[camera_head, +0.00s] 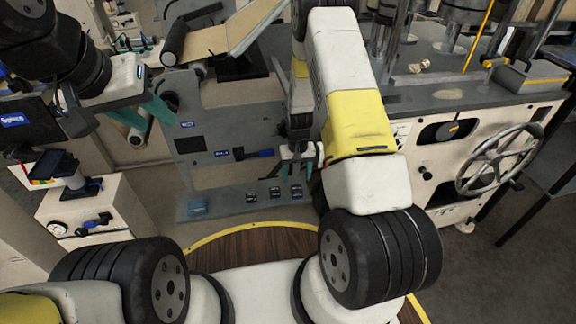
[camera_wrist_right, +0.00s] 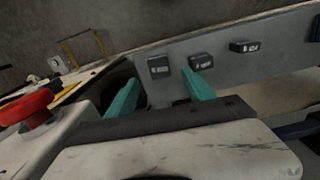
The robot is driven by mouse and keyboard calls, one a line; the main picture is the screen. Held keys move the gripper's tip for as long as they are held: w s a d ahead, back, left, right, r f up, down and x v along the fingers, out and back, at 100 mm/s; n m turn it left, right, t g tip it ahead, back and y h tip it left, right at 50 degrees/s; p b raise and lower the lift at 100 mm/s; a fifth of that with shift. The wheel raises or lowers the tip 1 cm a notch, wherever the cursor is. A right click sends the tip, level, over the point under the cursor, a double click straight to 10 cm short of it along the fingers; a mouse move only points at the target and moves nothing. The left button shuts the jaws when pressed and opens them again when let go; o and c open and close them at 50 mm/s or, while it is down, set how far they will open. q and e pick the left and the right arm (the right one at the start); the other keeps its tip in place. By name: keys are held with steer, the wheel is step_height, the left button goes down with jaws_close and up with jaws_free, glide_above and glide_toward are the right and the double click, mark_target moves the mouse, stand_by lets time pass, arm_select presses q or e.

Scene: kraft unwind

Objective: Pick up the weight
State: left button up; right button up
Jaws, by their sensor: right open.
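Several small dark blocks with white labels, which look like weights, sit in a row on a grey ledge (camera_head: 225,203). In the head view they are a left one (camera_head: 251,197), a middle one (camera_head: 274,192) and a right one (camera_head: 296,191). The right wrist view shows a left block (camera_wrist_right: 158,66), a middle one (camera_wrist_right: 200,61) and a right one (camera_wrist_right: 243,46). My right gripper (camera_head: 298,168) is open, its teal fingers pointing at the ledge near the blocks, with nothing between them. My left gripper (camera_head: 146,113) is at upper left, away from the ledge; its finger gap is unclear.
A grey machine panel (camera_head: 215,130) rises behind the ledge. A large handwheel (camera_head: 498,160) is at right, and a cream cabinet (camera_head: 85,215) is at left. A red knob (camera_wrist_right: 27,105) shows in the wrist view.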

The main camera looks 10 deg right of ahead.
mark_target(297, 188)
step_height(297, 188, down, 8)
steer(key=shift+r, duration=0.2)
jaws_close()
stand_by(0.4)
